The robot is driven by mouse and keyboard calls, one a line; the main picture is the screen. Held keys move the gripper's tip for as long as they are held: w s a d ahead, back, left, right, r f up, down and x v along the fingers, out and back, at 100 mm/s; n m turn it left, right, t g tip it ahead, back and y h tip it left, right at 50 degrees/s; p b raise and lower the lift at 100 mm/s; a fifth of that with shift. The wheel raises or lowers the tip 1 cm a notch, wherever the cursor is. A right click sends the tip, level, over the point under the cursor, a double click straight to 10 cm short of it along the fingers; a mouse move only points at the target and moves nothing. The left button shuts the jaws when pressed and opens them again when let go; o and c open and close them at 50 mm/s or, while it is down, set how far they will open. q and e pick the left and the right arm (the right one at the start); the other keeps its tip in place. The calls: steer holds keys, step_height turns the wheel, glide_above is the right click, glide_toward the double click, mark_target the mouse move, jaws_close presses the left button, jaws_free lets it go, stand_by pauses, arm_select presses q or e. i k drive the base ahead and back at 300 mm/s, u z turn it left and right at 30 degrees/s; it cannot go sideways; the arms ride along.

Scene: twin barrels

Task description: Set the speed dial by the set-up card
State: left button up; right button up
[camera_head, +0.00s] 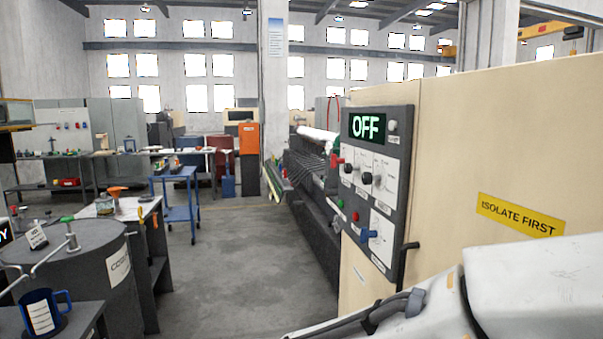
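A dark control panel (379,205) stands on the side of a cream machine cabinet at centre right. Its display (367,127) reads OFF in green. Below it are small dark knobs (366,178) with white labels too small to read, so I cannot tell which is the speed dial. A red switch (337,161), a green button (341,204), a red button (355,216) and a blue handle (368,234) are also on the panel. Neither gripper shows.
A yellow ISOLATE FIRST sign (520,214) is on the cream cabinet (490,140). The dark barrel (75,260) and a blue mug (41,312) are at lower left. A blue trolley (179,205) stands further back. The grey floor (235,260) between is clear. A pale arm-like part covers the lower right.

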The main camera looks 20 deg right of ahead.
mark_target(348, 168)
steer(key=u, duration=0.4)
steer(key=i, duration=1.3)
steer(key=z, duration=0.4)
